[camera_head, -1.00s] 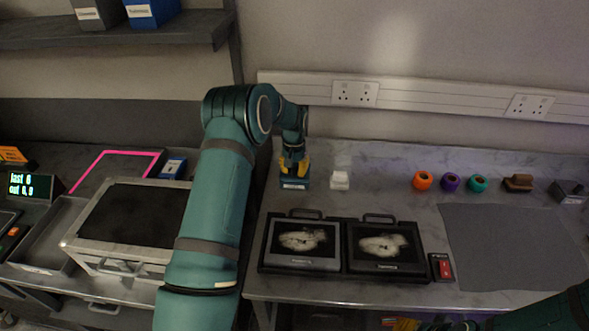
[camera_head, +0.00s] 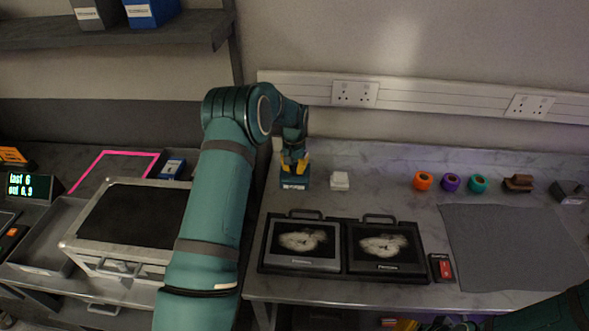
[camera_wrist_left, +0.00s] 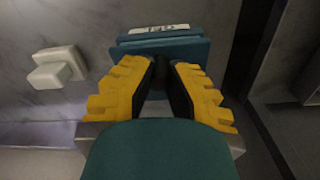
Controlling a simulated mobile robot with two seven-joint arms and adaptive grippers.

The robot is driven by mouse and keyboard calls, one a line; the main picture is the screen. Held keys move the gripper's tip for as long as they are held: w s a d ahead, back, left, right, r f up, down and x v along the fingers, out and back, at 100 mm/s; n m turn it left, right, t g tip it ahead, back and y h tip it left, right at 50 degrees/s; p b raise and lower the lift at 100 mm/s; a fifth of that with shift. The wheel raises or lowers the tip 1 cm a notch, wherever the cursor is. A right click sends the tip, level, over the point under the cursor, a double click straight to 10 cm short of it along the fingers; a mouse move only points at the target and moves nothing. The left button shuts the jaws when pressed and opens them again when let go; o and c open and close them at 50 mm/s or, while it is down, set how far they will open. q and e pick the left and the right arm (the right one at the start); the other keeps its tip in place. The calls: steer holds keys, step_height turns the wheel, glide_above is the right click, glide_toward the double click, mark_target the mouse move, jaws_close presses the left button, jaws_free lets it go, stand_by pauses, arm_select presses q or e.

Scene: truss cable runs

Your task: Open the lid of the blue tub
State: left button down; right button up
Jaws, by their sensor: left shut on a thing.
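The small blue tub (camera_head: 295,183) stands on the grey marbled worktop, with a white label on its front. My left gripper (camera_head: 294,163) is right above it, pointing down. In the left wrist view the tub's blue top (camera_wrist_left: 165,46) lies just beyond the yellow fingers. The left gripper (camera_wrist_left: 164,72) is shut on a dark knob-like part between its fingertips, apparently the lid's handle. Whether the lid is apart from the tub cannot be told. My right gripper (camera_head: 405,325) shows only as a yellow bit at the bottom edge.
A white block (camera_head: 340,181) sits close to the tub's right. Two black-framed screens (camera_head: 302,243) lie in front. Orange, purple and teal rings (camera_head: 477,184) and a grey mat (camera_head: 515,245) are at right. A silver case (camera_head: 130,222) stands left.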

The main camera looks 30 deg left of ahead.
arm_select(q)
steer(key=shift+w+a+r, duration=0.35)
steer(key=shift+w+r, duration=0.4)
steer(key=shift+r, duration=0.15)
arm_select(e)
steer(key=shift+f, duration=0.2)
arm_select(q)
steer(key=shift+w+a+r, duration=0.35)
steer(key=shift+w+r, duration=0.25)
steer(key=shift+w, duration=0.1)
